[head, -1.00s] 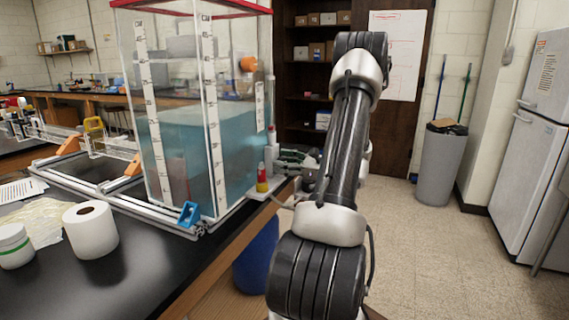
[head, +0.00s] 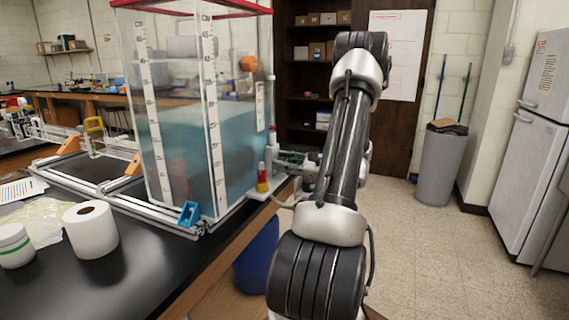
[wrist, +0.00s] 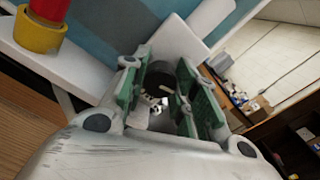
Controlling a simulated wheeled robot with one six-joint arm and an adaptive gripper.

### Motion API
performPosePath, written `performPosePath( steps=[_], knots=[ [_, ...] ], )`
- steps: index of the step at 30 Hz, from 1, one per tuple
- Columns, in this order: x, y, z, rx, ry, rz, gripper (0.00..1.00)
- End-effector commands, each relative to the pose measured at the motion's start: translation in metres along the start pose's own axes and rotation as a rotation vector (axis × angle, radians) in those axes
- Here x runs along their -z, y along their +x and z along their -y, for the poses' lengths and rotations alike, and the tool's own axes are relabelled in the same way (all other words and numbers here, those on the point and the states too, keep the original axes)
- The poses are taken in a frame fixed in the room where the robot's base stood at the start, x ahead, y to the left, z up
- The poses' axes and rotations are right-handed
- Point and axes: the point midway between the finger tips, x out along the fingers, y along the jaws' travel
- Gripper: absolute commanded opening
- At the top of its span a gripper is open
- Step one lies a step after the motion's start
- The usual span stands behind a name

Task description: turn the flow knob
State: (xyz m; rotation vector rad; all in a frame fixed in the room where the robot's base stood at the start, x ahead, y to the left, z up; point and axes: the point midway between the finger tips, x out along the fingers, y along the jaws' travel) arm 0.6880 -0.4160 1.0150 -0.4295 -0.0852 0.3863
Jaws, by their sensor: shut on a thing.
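The flow knob is a dark round piece (wrist: 160,74) between my fingers in the wrist view, in front of the clear tank's wall. My gripper (wrist: 165,85) has green finger pads, one on each side of the knob, and is shut on it. In the head view my gripper (head: 286,160) reaches left from my arm to the lower right corner of the water tank (head: 180,150). The knob cannot be made out there, and the fingers hide part of it in the wrist view.
A red and yellow fitting (head: 263,178) stands close beside my gripper and shows at the wrist view's upper left (wrist: 40,28). A paper roll (head: 90,230) and a white jar (head: 14,246) are on the black bench. A grey bin (head: 440,165) stands on open floor at right.

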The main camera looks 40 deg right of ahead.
Motion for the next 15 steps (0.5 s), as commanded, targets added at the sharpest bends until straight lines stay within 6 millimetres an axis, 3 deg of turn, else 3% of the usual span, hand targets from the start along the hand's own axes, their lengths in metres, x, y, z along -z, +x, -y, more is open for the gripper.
performPosePath(
  steps=[15],
  knots=[
    [0.0002, -0.0004, -0.0004, 0.000, -0.485, 0.000, 0.04]
  ],
)
